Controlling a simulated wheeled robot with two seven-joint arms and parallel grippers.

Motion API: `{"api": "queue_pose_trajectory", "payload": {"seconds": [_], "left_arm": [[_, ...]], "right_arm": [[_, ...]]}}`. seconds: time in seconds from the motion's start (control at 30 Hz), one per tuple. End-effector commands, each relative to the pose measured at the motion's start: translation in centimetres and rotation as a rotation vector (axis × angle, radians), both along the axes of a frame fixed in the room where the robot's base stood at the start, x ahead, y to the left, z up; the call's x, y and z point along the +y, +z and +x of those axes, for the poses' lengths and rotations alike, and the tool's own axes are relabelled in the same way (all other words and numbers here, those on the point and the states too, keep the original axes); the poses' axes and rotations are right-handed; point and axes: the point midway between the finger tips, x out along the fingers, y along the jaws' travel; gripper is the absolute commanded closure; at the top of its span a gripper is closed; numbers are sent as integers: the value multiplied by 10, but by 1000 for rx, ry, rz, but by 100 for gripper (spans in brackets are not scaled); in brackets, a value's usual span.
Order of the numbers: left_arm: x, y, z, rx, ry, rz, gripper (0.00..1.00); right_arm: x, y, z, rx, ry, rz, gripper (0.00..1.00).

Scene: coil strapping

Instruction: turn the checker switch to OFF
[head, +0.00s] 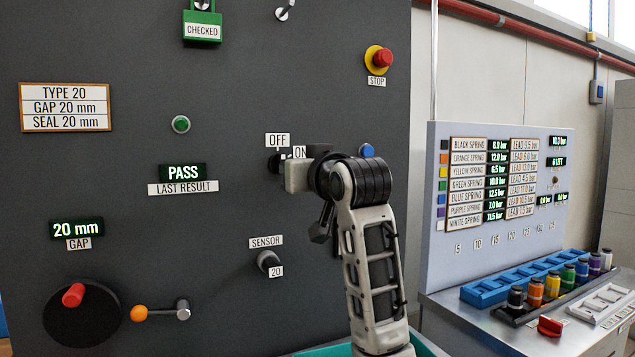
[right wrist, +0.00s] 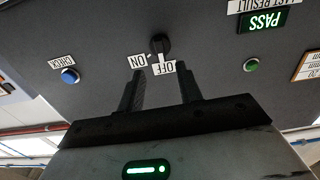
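The checker switch (right wrist: 160,45) is a black knob on the dark panel, with an ON label (right wrist: 137,62) and an OFF label (right wrist: 165,67) beside it. Its setting is too small to read surely. In the head view the switch (head: 274,164) is partly hidden by my right gripper (head: 290,168), below the OFF label (head: 277,140). In the right wrist view my right gripper (right wrist: 162,76) is open and empty. Its fingers point at the panel, the switch in line with the gap between them. My left gripper is not in view.
A blue CHECK button (right wrist: 70,75) is near the switch. The panel also holds a green button (head: 181,124), a PASS display (head: 183,172), a SENSOR knob (head: 269,263) and a red STOP button (head: 382,57). A bench with colored springs (head: 560,278) stands at right.

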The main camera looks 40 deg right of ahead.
Motion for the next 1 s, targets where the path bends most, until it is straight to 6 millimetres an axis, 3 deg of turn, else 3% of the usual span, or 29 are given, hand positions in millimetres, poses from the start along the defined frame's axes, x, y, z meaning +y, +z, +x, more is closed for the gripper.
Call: {"api": "queue_pose_trajectory", "payload": {"seconds": [0.2, 0.4, 1.0], "left_arm": [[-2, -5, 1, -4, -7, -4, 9], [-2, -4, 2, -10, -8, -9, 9], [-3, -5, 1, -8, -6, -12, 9]], "right_arm": [[11, -1, -48, -3, -2, -2, 65], [17, 0, -72, 0, 0, -1, 65], [18, 0, -77, 1, -1, 0, 65]]}}
